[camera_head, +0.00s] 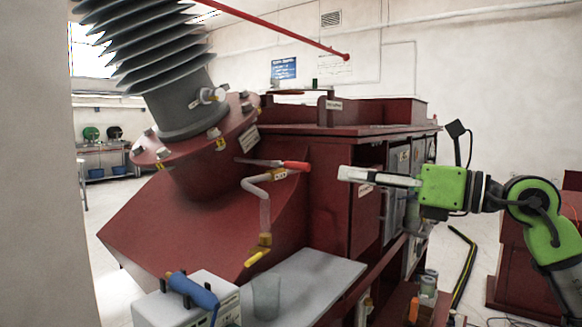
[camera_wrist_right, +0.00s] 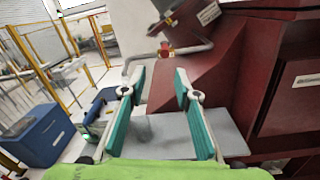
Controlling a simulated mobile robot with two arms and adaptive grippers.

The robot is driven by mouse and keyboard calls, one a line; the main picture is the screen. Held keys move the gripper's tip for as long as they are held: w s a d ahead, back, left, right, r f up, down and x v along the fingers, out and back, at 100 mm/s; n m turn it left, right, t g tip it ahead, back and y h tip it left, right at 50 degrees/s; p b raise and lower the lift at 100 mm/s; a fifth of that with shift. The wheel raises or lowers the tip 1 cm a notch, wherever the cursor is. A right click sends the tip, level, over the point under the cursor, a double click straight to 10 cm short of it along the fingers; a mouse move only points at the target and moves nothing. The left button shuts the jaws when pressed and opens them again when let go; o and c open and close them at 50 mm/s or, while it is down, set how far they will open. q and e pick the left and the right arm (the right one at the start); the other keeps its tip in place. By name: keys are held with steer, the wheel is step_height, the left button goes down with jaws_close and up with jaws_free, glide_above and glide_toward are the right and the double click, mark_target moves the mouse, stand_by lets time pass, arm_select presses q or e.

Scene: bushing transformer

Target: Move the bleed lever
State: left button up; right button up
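A lever with a red grip (camera_head: 297,166) sits on a bent pale pipe (camera_head: 264,205) beside the flange of the dark red transformer (camera_head: 200,235). A yellow lever (camera_head: 257,257) is at the pipe's lower end. I cannot tell which of these is the bleed lever. In the right wrist view a red valve part (camera_wrist_right: 165,49) on the pipe shows beyond the fingertips. My right gripper (camera_head: 343,173) points left, to the right of the red grip and apart from it. In the wrist view its fingers (camera_wrist_right: 160,74) are open with nothing between them. My left gripper is not in view.
A grey plate (camera_head: 315,280) lies below the pipe, with a clear cup (camera_head: 266,297) on it. A white device with a blue handle (camera_head: 193,290) stands at the front. The large ribbed bushing (camera_head: 165,75) rises at upper left.

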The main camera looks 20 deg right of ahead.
mark_target(309, 166)
steer(key=shift+h, duration=0.4)
steer(key=p+x, duration=0.2)
steer(key=x, duration=0.2)
steer(key=p+x, duration=0.2)
steer(key=x, duration=0.1)
steer(key=r+p+x, duration=0.1)
steer(key=p+x, duration=0.1)
steer(key=x, duration=0.2)
steer(key=shift+w, duration=0.5)
steer(key=shift+w+a+f, duration=0.25)
steer(key=shift+w+a, duration=0.15)
steer(key=shift+w, duration=0.15)
jaws_close()
